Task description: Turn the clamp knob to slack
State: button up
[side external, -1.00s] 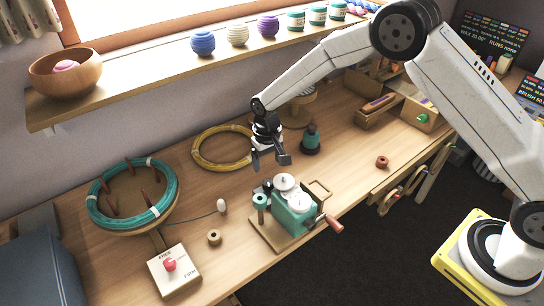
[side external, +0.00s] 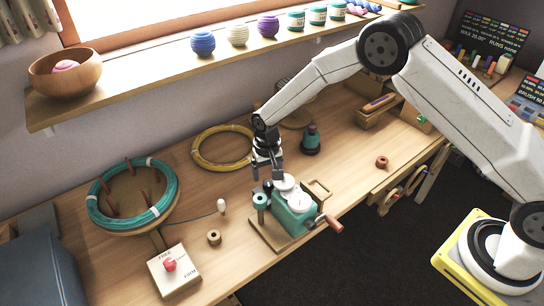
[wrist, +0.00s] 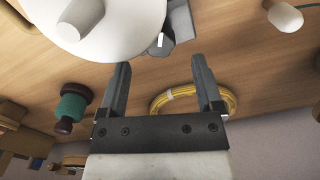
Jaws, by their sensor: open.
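A red knob (side external: 169,265) stands on a pale wooden block with lettering at the front left; the words look like FREE and FIRM, and its setting is too small to tell. The green winder (side external: 291,214) stands on a wooden board, with white round tops and a red-brown crank handle. My gripper (side external: 268,176) is open and empty, pointing down just behind the winder's rear white disc (side external: 284,182). In the wrist view my gripper (wrist: 164,85) shows two spread fingers, with the large white disc (wrist: 130,35) and its peg close beyond them. I cannot tell whether they touch.
A yellow coil (side external: 222,147) and a teal spool (side external: 310,140) lie behind the winder. A teal hose ring (side external: 100,215) on a pegged stand is left. A white bulb-shaped piece (side external: 221,206) and a small wooden spool (side external: 214,237) stand between.

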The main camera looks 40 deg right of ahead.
aim_at(268, 181)
jog(key=shift+f, duration=1.8)
grip_shut()
